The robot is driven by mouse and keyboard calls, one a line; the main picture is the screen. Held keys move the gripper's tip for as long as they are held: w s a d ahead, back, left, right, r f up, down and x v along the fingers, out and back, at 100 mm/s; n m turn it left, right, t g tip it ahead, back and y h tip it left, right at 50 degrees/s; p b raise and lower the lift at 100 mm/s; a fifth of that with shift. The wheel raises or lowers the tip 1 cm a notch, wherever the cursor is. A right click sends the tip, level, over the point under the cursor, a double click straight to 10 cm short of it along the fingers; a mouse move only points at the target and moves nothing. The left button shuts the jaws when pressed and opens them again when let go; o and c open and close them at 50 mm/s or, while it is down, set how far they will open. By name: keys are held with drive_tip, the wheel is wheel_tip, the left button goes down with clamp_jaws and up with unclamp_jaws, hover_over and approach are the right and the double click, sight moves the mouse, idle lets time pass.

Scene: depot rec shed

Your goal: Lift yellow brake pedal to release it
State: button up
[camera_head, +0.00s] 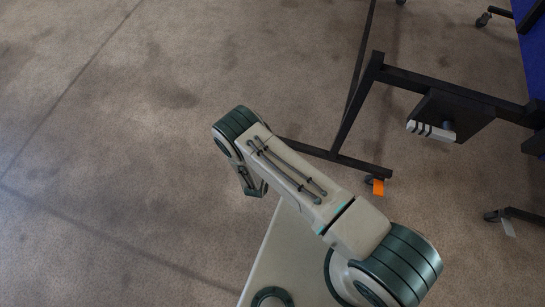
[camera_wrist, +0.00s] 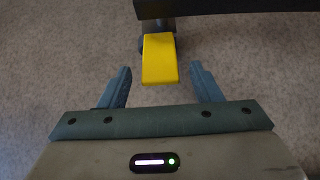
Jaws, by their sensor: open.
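The yellow brake pedal (camera_wrist: 160,60) shows in the wrist view at the top middle, a flat yellow tab sticking out from under a dark beam (camera_wrist: 215,8). My gripper (camera_wrist: 161,69) is open, with one finger to the left of the pedal and one to the right. There are gaps on both sides, and neither finger appears to touch it. The height of the fingers relative to the pedal is hard to tell. In the head view I see no yellow pedal; my arm covers the near end of the black frame's foot, and my fingers cannot be made out.
A black wheeled frame (camera_head: 357,112) stands at the right in the head view, with an orange tab (camera_head: 378,187) at a foot end. A grey tab (camera_head: 507,228) sits by another caster. A blue panel (camera_head: 537,60) is at the right edge. The carpet at left is clear.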

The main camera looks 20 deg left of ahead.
drive_tip(key=p+v, duration=0.2)
drive_tip(key=v, duration=0.8)
drive_tip(key=shift+a, duration=0.1)
